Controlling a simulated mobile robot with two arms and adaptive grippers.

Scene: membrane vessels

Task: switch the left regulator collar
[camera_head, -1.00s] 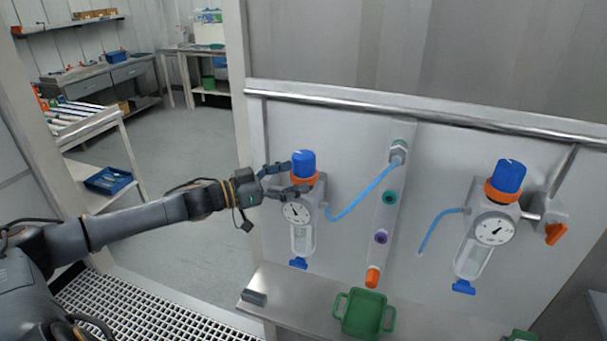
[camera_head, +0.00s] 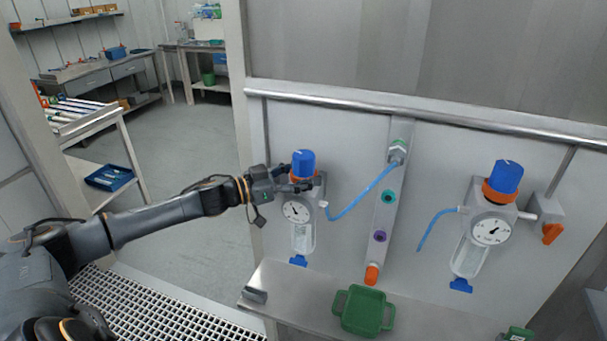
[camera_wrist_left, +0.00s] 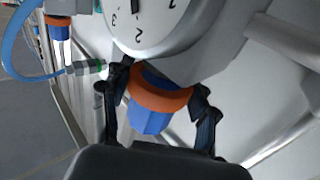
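The left regulator has a blue knob (camera_head: 303,163), a collar that is mostly hidden in the head view, a round gauge (camera_head: 298,211) and a clear bowl (camera_head: 302,239). My left gripper (camera_head: 306,179) is at the collar's height, just below the knob. In the left wrist view, the orange collar (camera_wrist_left: 162,92) lies between the two black fingers (camera_wrist_left: 160,92), one close along each side. The blue knob (camera_wrist_left: 150,115) is between them too. I cannot tell whether the fingers press on the collar. My right gripper is not in view.
A second regulator with an orange collar (camera_head: 498,193) stands at the right, beside an orange-handled valve (camera_head: 552,232). A blue hose (camera_head: 360,195) runs from the left regulator to the middle manifold (camera_head: 385,205). A green tray (camera_head: 365,331) sits on the bench below.

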